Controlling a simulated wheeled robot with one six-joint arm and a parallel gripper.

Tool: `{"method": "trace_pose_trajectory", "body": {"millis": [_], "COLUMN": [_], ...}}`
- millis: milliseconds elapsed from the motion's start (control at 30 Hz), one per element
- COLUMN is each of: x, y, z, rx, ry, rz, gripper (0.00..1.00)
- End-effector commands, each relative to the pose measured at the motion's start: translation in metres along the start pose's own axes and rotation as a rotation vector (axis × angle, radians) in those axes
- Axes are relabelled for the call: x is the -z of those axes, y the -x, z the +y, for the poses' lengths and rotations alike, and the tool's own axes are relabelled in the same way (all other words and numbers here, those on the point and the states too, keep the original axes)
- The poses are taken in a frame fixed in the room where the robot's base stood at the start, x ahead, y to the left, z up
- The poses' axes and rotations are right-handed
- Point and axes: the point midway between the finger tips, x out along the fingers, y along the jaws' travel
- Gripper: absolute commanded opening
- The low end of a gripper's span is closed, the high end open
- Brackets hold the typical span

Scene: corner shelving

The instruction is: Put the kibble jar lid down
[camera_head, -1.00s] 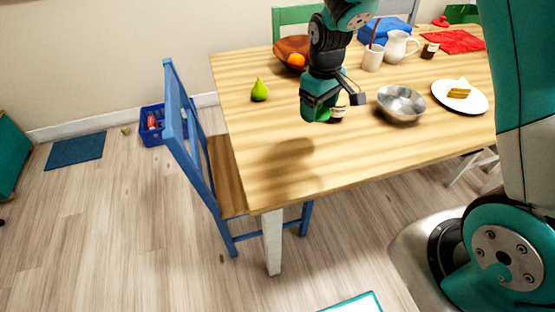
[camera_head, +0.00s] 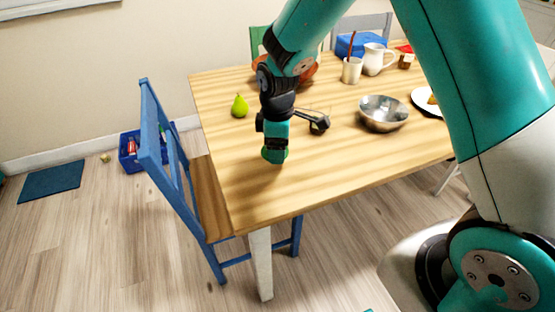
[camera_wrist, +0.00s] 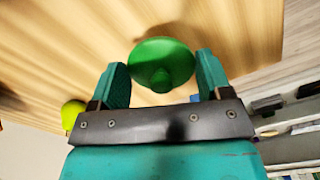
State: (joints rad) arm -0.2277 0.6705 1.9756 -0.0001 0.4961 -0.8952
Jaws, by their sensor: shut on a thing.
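The green lid (camera_head: 276,156) is held at the lower end of my gripper (camera_head: 274,150), over the left front part of the wooden table (camera_head: 345,165). In the wrist view the round green lid (camera_wrist: 160,52), with a knob facing me, sits between the two teal fingers of my gripper (camera_wrist: 162,68). The fingers are shut on it. The lid is low over the tabletop; I cannot tell whether it touches.
A green pear (camera_head: 240,106) stands to the left and a metal bowl (camera_head: 383,114) to the right. A blue chair (camera_head: 172,165) stands at the left edge. The front tabletop is clear.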

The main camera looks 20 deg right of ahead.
Motion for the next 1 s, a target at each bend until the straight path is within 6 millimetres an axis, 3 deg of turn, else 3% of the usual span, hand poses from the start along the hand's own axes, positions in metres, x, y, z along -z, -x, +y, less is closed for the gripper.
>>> {"method": "trace_pose_trajectory", "body": {"millis": [400, 767, 800, 900, 1000], "x": [0.0, 0.0, 0.0, 0.0, 0.0], "y": [-0.049, -0.053, -0.053, -0.052, -0.052], "z": [0.0, 0.0, 0.0, 0.0, 0.0], "rx": [0.0, -0.001, -0.001, -0.001, -0.001], "ry": [-0.001, -0.001, -0.001, -0.001, -0.001], "rz": [0.0, 0.0, 0.001, 0.001, 0.001], "gripper": [0.49, 0.49, 0.74, 0.97, 0.97]}}
